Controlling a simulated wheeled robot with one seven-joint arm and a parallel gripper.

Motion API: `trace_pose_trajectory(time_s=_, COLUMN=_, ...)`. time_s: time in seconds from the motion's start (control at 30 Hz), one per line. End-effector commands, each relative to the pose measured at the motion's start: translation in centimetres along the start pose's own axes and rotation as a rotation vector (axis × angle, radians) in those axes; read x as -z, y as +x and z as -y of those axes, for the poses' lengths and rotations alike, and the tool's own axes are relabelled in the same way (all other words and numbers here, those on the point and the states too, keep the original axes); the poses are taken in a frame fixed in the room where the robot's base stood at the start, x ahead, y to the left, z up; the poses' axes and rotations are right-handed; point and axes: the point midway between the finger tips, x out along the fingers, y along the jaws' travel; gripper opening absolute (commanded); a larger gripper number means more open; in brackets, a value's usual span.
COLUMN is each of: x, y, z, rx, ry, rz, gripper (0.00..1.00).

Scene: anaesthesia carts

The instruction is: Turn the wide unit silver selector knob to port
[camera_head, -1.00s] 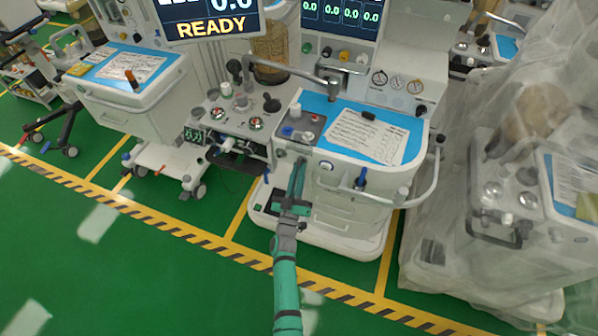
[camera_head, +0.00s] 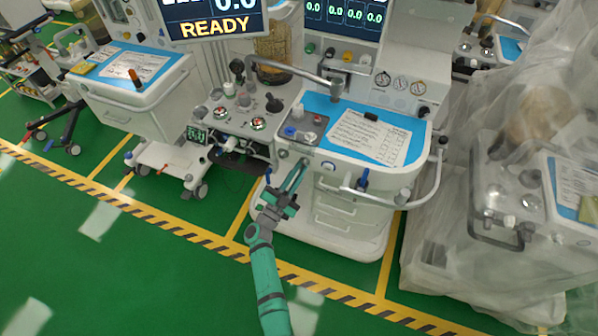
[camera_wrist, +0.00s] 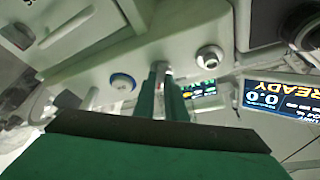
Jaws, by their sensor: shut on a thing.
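The wide unit (camera_head: 345,205) is the white cart with the blue top, at the centre of the head view. My gripper (camera_head: 302,164) reaches its front panel from below, left of a round blue-ringed gauge (camera_head: 327,166). In the wrist view my gripper (camera_wrist: 161,82) has its two green fingers closed around a small silver knob (camera_wrist: 163,67). The fingers hide most of the knob, so I cannot read its pointing direction. Another round silver knob (camera_wrist: 209,57) stands apart from the fingers, and the blue-ringed gauge (camera_wrist: 122,82) is on the other side.
A curved white handrail (camera_head: 400,205) juts from the cart's front right. A narrower cart's panel with dials (camera_head: 240,115) stands at left. A plastic-draped machine (camera_head: 510,200) stands at right. The green floor (camera_head: 120,270) in front is clear.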

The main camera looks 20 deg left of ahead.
Motion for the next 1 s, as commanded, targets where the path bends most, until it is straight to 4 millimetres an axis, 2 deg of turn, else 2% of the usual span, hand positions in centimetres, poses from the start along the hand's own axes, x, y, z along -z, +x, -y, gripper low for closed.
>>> trace_pose_trajectory(time_s=0.4, x=-0.02, y=-0.13, z=0.15, rx=-0.080, ry=0.192, rz=0.000, gripper=0.00)
trace_pose_trajectory(time_s=1.0, x=0.02, y=-0.09, z=0.12, rx=-0.095, ry=0.226, rz=0.000, gripper=0.00)
